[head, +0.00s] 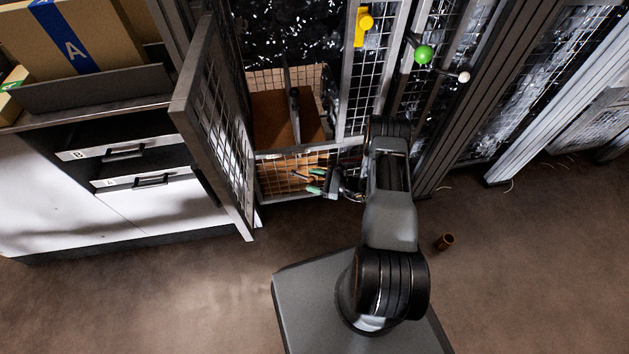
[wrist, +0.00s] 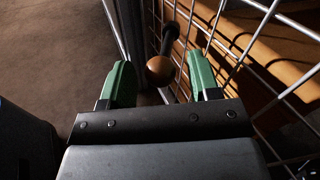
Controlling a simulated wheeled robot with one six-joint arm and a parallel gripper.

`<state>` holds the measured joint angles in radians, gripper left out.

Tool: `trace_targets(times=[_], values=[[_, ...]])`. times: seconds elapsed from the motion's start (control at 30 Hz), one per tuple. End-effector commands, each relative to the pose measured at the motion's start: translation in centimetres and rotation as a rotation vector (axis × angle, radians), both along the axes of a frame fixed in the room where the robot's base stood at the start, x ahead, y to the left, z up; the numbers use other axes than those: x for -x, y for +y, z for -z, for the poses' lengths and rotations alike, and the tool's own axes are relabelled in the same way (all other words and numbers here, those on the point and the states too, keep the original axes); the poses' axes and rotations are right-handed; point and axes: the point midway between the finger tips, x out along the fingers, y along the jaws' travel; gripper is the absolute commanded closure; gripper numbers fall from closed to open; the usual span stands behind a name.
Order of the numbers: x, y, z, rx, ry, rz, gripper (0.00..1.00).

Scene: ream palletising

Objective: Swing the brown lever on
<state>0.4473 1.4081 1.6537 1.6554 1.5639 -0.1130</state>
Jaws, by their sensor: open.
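The brown lever (wrist: 159,69) shows in the wrist view as a dark rod with a round brown knob at its end, beside a wire mesh panel. My gripper (wrist: 158,62) has two green fingers standing apart, one on each side of the knob as seen from the wrist. They do not appear to touch it, and how deep the knob lies between them I cannot tell. In the head view my gripper (head: 315,181) is at the low mesh front of the open cage, where the lever is too small to make out clearly.
An open mesh door (head: 222,130) stands left of my gripper. A drawer cabinet (head: 130,215) stands at left. A small brown cylinder (head: 445,241) lies on the floor at right.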

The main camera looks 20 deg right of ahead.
Motion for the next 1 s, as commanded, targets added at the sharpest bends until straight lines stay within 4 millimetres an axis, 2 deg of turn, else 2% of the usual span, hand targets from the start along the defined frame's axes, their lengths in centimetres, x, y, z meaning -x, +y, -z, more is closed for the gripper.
trace_targets(times=[0.27,0.83,1.0], values=[[-0.04,0.07,-0.02,0.0,0.0,0.0,0.44],[-0.03,0.05,-0.01,0.0,0.0,0.0,0.98],[-0.03,0.05,0.0,0.0,0.0,-0.001,1.0]])
